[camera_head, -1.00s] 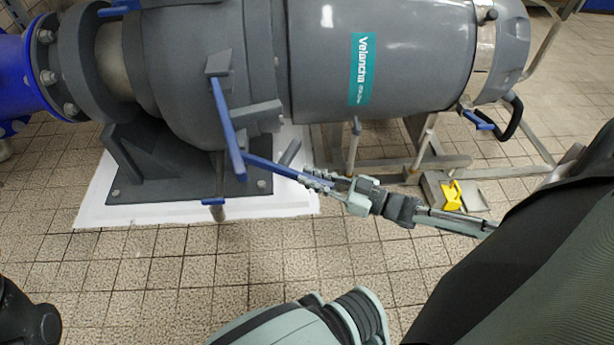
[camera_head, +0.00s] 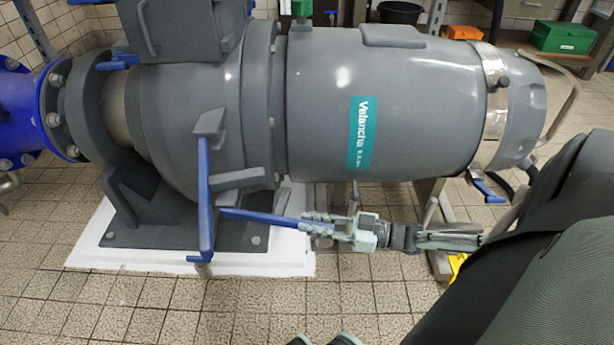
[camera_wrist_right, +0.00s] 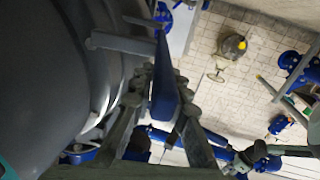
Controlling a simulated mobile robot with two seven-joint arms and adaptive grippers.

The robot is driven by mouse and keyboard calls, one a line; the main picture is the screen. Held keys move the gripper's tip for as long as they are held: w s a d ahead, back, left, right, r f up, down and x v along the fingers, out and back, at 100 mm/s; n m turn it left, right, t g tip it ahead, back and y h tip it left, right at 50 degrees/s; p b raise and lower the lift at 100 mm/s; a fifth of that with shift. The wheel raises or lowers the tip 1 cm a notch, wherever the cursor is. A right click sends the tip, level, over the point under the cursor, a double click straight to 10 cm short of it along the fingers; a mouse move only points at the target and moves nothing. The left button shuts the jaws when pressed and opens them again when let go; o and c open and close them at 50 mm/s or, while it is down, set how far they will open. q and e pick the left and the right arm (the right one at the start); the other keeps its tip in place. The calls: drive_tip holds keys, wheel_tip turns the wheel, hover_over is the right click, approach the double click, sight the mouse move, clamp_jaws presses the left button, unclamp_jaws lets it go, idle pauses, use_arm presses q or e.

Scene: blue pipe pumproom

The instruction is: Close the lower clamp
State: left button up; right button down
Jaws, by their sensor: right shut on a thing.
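A long blue lever (camera_head: 265,217) sticks out to the right from the lower front of the grey pump housing. I take it for the lower clamp's handle. My right gripper (camera_head: 318,227) is shut on the lever's free end. In the right wrist view the blue lever (camera_wrist_right: 165,92) sits between the ridged fingers of my right gripper (camera_wrist_right: 167,105). A second blue bar (camera_head: 204,195) stands nearly upright beside the lever's inner end, in front of the housing. The joint where the lever meets the housing is partly hidden by this bar.
The grey pump body (camera_head: 420,110) with a teal label fills the space above the lever. Its grey foot (camera_head: 150,225) stands on a white plinth (camera_head: 85,255). The tiled floor (camera_head: 230,310) in front is clear. A small blue handle (camera_head: 488,190) hangs at the pump's right end.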

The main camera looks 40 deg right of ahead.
drive_tip(key=shift+w+d, duration=0.1)
drive_tip(key=shift+d, duration=0.15)
idle(0.3)
drive_tip(key=c, duration=1.5)
unclamp_jaws()
drive_tip(key=v, duration=1.2)
